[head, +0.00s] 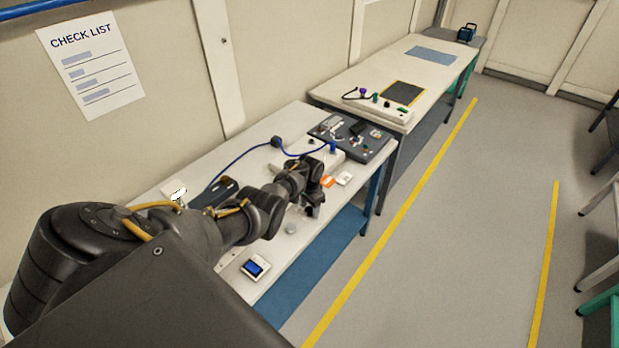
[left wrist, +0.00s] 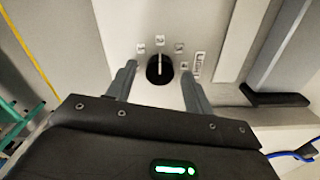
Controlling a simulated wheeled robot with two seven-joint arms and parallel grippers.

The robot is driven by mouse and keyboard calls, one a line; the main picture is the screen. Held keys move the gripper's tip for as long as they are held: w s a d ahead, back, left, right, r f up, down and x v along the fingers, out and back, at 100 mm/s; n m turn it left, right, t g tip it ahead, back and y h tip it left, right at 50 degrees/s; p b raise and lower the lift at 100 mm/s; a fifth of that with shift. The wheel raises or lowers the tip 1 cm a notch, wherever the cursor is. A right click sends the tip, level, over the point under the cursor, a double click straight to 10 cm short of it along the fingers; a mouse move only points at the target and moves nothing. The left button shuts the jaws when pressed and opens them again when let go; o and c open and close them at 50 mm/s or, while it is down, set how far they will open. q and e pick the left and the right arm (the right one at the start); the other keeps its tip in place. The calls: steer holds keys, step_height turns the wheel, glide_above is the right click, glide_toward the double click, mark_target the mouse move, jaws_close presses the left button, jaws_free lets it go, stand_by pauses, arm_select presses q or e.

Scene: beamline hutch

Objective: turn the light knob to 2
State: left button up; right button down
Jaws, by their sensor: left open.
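In the left wrist view, a round black knob (left wrist: 159,71) with a white pointer line sits on a pale panel. Small number tags stand around it, too blurred to read surely, and a LIGHT label (left wrist: 198,65) is at its right. The pointer line runs straight up the picture, toward the top tag (left wrist: 160,40). My left gripper (left wrist: 158,78) is open, with one finger on each side of the knob and a visible gap to both. In the head view my left gripper (head: 313,204) is over the near bench and the knob cannot be made out. My right gripper is out of view.
The near bench (head: 231,160) also holds a small blue-screen device (head: 256,266), a dark control box (head: 352,138) and a blue cable (head: 247,152). A second bench (head: 395,62) stands beyond. The floor (head: 455,215) to the right is clear.

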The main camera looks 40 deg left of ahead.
mark_target(310, 209)
arm_select(q)
step_height(310, 209, up, 11)
steer(key=p, duration=0.1)
steer(key=shift+p, duration=0.4)
steer(key=shift+f, duration=0.1)
stand_by(0.3)
